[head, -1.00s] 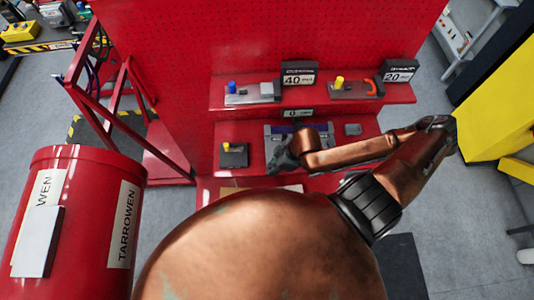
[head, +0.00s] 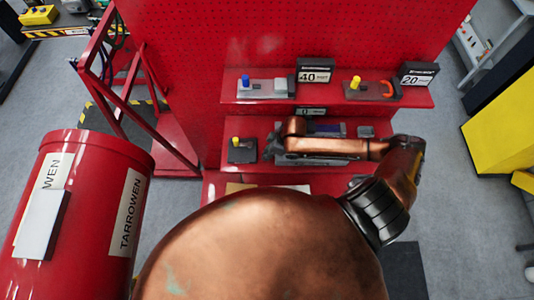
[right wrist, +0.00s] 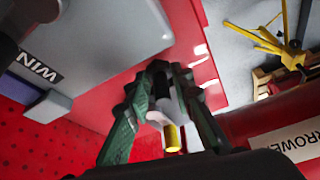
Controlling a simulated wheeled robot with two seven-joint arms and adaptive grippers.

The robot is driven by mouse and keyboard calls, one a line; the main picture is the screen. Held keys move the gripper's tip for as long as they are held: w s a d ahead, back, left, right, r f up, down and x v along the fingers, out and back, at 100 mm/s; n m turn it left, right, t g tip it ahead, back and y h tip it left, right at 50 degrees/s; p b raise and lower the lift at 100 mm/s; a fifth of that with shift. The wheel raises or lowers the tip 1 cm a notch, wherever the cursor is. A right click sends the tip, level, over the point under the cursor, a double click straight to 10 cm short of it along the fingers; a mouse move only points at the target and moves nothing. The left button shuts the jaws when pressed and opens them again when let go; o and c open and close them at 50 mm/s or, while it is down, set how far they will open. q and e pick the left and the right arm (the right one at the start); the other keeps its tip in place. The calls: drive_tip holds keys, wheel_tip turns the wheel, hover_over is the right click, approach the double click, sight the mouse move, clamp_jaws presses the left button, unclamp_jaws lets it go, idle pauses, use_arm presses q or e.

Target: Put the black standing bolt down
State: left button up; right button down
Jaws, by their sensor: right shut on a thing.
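My right gripper (right wrist: 168,85) is shut on the black standing bolt (right wrist: 161,88), a dark piece seen between the fingers in the right wrist view. In the head view, my right gripper (head: 272,145) is over the lower red shelf, just right of a small dark block (head: 242,155) with a yellow knob (head: 236,141). The bolt cannot be made out in the head view. A yellow cylinder (right wrist: 172,138) shows between the fingers in the right wrist view, nearer the camera. My left gripper is not in view.
The upper shelf (head: 330,99) holds two plates with parts and signs marked 40 and 20. A red drum (head: 95,165) stands at the left.

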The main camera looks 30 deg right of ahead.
drive_tip(key=shift+f, duration=0.7)
drive_tip(key=c, duration=1.7)
unclamp_jaws()
drive_tip(key=shift+f, duration=0.1)
drive_tip(key=v, duration=1.2)
drive_tip(key=shift+b, duration=0.4)
